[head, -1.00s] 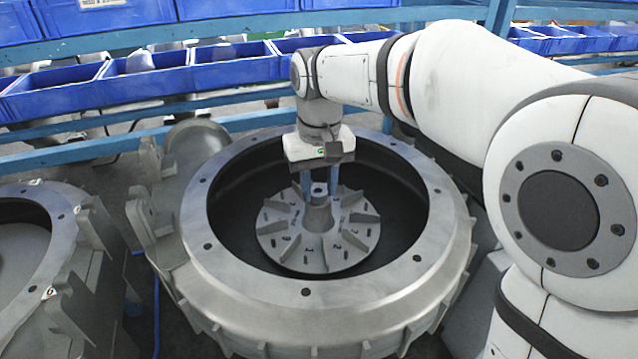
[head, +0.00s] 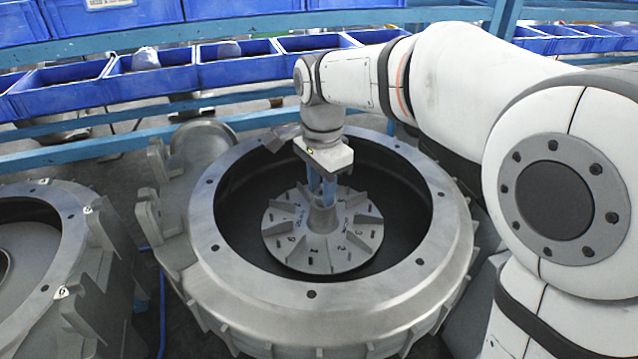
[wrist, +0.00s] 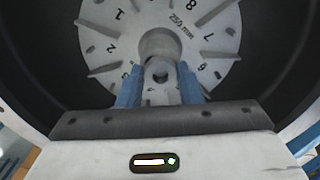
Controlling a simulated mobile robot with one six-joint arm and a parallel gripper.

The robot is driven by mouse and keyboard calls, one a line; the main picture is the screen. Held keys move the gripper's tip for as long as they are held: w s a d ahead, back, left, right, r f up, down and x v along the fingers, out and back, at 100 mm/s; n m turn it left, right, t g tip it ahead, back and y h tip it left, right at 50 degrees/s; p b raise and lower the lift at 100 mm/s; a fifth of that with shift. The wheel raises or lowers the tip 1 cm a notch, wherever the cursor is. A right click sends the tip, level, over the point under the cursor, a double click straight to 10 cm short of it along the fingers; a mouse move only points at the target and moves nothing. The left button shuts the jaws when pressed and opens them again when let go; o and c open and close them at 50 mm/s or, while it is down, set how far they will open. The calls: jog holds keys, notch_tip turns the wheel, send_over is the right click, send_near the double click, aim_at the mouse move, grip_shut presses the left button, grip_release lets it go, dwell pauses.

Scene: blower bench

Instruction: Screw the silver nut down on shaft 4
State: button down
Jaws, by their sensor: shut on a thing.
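The silver nut (wrist: 160,73) sits at the top of the hub in the middle of the finned impeller (wrist: 110,45), and a dark hole shows in it. My gripper (wrist: 160,86) has its two blue fingers on either side of the nut, shut on it. In the head view my gripper (head: 322,188) points straight down over the hub of the impeller (head: 288,246), and its fingers mostly hide the nut. The shaft itself is hidden under the nut and fingers, and I cannot read a shaft number.
The impeller lies inside a wide round metal housing (head: 240,290) whose raised rim surrounds my gripper. A second housing (head: 75,215) stands at the left. Blue bins (head: 240,72) line a rack behind. Inside the rim, dark free room surrounds the impeller.

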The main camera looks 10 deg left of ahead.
jog(key=m, duration=0.5)
jog(key=shift+d+f, duration=0.15)
jog(key=shift+d, duration=0.2)
jog(key=m, duration=0.5)
jog(key=shift+f+m+p, duration=0.1)
jog(key=shift+m+p, duration=0.3)
jog(key=c, duration=1.4)
grip_release()
jog(key=shift+s, duration=0.1)
jog(key=shift+o, duration=0.3)
jog(key=shift+s+d, duration=0.1)
jog(key=shift+r, duration=0.25)
